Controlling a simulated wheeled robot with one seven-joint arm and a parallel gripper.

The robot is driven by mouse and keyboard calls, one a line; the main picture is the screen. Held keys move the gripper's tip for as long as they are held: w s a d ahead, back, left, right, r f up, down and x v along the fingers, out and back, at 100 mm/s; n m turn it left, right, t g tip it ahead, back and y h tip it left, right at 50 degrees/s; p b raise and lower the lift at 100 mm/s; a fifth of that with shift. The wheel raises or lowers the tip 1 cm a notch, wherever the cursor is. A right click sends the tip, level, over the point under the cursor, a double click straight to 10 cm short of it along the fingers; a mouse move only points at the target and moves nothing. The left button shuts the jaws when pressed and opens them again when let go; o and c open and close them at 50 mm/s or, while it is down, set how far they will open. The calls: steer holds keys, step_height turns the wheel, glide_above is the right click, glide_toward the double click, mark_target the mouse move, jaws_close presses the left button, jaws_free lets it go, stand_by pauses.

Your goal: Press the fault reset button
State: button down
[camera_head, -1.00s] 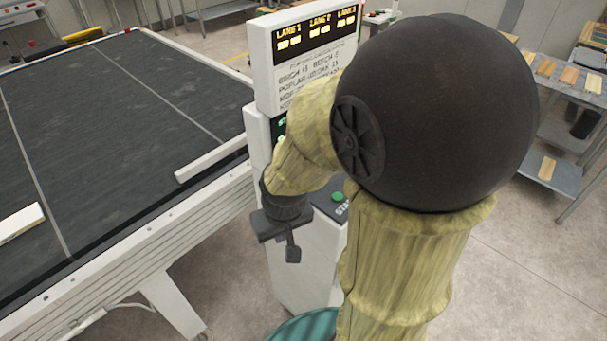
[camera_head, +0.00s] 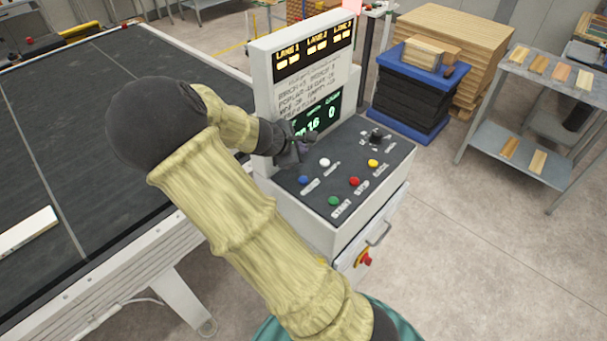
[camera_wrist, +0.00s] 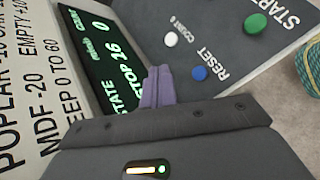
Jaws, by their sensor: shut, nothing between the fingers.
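The blue button (camera_head: 304,180) sits on the dark sloped panel of the white console, near its left edge. In the wrist view the blue button (camera_wrist: 199,73) has the label RESET beside it. My gripper (camera_head: 304,147) is over the panel's back left part, close to the green-lit screen. In the wrist view its purple fingers (camera_wrist: 158,75) are together and empty, left of the blue button and apart from it in the picture. The height of the fingertips above the panel is hard to tell.
A white button (camera_head: 324,162), green START button (camera_head: 334,201), red button (camera_head: 354,181), yellow button (camera_head: 373,163) and black knob (camera_head: 376,135) share the panel. The upright display (camera_head: 306,70) rises behind it. The conveyor (camera_head: 110,120) lies left.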

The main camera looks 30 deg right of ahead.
mark_target(300, 182)
step_height(300, 182, down, 8)
steer(key=b, duration=0.7)
steer(key=shift+f, duration=0.2)
steer(key=shift+s+f+b, duration=0.15)
steer(key=shift+f+b, duration=0.1)
steer(key=shift+b, duration=0.1)
steer(key=shift+a, duration=0.1)
stand_by(0.4)
stand_by(1.1)
steer(key=shift+f+b, duration=0.35)
steer(key=shift+f, duration=0.05)
